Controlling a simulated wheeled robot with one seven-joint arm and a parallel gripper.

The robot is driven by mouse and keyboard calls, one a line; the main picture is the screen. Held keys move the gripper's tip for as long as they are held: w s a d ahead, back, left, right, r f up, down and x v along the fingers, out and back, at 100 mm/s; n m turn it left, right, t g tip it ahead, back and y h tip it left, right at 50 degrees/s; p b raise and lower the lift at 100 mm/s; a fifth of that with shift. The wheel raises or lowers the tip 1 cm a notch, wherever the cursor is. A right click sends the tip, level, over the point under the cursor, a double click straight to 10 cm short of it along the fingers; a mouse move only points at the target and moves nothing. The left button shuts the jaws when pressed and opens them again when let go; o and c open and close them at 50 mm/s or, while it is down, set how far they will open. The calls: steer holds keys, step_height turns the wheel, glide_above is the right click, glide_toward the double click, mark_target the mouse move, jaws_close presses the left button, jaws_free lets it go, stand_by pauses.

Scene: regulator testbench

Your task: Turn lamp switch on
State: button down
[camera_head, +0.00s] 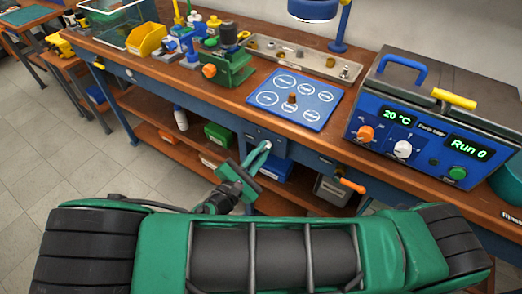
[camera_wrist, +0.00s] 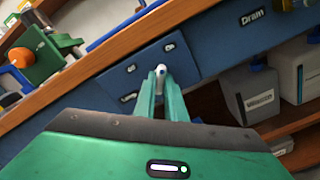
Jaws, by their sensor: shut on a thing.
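The lamp switch is a small white-tipped lever (camera_wrist: 160,69) on a dark blue panel (camera_wrist: 131,73) at the front of the bench, below the worktop edge. Its pale tip also shows in the head view (camera_head: 268,145). My gripper (camera_head: 259,157) reaches the panel from below. In the wrist view its two green fingers (camera_wrist: 160,88) are closed around the lever, with the white tip between their ends. The fingers hide the lower part of the lever. A blue lamp (camera_head: 313,9) stands at the back of the bench, partly cut off.
The wooden bench edge (camera_wrist: 115,52) runs just above the panel. An orange handle (camera_head: 352,186) sticks out to the right. A blue mat (camera_head: 322,115), a green device (camera_head: 228,67) and a blue control unit (camera_head: 430,140) stand on top. Bins (camera_head: 218,134) fill the lower shelf.

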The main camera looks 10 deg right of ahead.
steer(key=shift+a+f+m, duration=0.1)
steer(key=shift+a+m, duration=0.05)
steer(key=shift+m, duration=0.25)
steer(key=c, duration=1.8)
jaws_free()
steer(key=v, duration=1)
steer(key=shift+s+a, duration=0.2)
steer(key=shift+s, duration=0.1)
